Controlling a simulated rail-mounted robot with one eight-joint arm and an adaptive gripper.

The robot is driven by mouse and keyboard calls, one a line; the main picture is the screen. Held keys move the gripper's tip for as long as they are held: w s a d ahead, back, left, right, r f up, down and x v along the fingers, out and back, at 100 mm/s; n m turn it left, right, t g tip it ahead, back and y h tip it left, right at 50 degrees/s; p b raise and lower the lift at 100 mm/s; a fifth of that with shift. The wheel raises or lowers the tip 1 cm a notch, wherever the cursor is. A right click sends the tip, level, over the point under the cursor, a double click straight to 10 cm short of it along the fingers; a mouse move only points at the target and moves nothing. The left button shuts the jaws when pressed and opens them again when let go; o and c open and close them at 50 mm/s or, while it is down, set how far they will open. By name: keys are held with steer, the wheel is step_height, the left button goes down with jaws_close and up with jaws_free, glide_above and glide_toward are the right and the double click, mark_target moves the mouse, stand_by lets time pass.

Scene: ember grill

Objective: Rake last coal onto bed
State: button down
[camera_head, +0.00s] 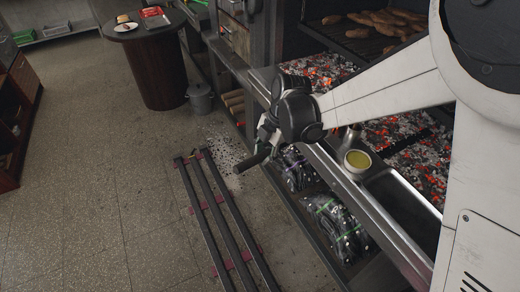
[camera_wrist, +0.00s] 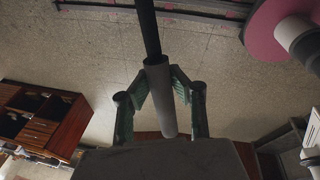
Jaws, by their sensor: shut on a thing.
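My gripper (camera_head: 268,132) is out over the aisle in front of the grill, left of the metal ledge. In the wrist view its two greenish fingers (camera_wrist: 160,92) are closed around a grey cylindrical grip (camera_wrist: 161,100). A thin dark shaft (camera_wrist: 148,28) runs from this grip out of the top of the picture. The tool's dark grip end (camera_head: 254,158) shows below my gripper in the head view. Its head is not visible, so I cannot confirm it is a rake. The coal bed (camera_head: 421,160) holds grey and glowing orange coals, partly hidden by my arm. I cannot single out one last coal.
A bowl of yellow liquid (camera_head: 357,160) stands on the grill's front ledge. Bagged goods (camera_head: 338,228) fill the shelf below. A rack of long dark bars (camera_head: 222,222) lies on the floor, near dark scattered bits (camera_head: 226,150).

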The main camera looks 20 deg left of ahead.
steer(key=shift+w+d+p, duration=1.05)
steer(key=shift+w+d, duration=2.4)
steer(key=shift+w, duration=0.8)
steer(key=shift+s+a+r+p, duration=0.2)
steer(key=shift+s+a+r, duration=0.55)
steer(key=shift+s, duration=0.15)
steer(key=shift+s+a+r+p, duration=0.15)
steer(key=shift+s+a+r, duration=0.5)
steer(key=shift+s+r, duration=0.15)
steer(key=shift+s+a, duration=0.1)
